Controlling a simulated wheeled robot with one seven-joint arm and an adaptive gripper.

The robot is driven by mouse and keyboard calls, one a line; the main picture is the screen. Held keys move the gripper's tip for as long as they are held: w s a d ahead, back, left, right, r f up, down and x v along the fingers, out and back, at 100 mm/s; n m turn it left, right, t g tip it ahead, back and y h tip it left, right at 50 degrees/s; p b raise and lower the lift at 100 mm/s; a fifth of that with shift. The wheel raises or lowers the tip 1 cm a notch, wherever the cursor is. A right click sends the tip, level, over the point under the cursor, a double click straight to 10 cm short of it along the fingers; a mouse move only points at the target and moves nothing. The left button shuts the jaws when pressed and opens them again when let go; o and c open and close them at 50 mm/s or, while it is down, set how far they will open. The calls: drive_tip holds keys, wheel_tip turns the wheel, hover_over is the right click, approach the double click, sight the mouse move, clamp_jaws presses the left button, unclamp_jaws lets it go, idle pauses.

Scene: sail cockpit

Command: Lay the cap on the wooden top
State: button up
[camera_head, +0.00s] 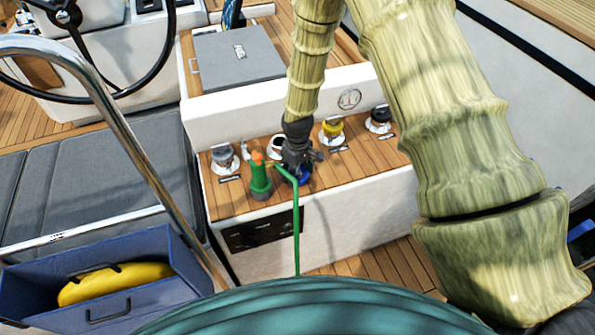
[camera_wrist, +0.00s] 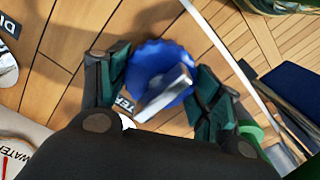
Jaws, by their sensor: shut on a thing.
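My gripper (camera_head: 298,158) is shut on a round blue cap (camera_wrist: 146,58), whose ribbed edge and raised pale grip bar show between the fingers in the wrist view. In the head view the blue cap (camera_head: 304,176) is partly hidden under the gripper, near the front edge of the wooden top (camera_head: 228,197). The cap is over the wood or touching it; I cannot tell which. An uncapped-looking white-rimmed fitting (camera_head: 276,146) sits just behind and left of my gripper, partly hidden.
A green nozzle with an orange tip (camera_head: 260,178) stands left of the gripper, and its green hose (camera_head: 296,230) hangs over the front edge. Grey (camera_head: 223,157), yellow (camera_head: 332,130) and black (camera_head: 379,118) capped fittings line the top. A steel rail (camera_head: 130,135) rises at left.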

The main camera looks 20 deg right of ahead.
drive_tip(key=shift+f, duration=0.15)
drive_tip(key=o, duration=0.9)
drive_tip(key=shift+c, duration=0.2)
drive_tip(key=shift+r+b, duration=1.65)
drive_tip(key=shift+r, duration=4.5)
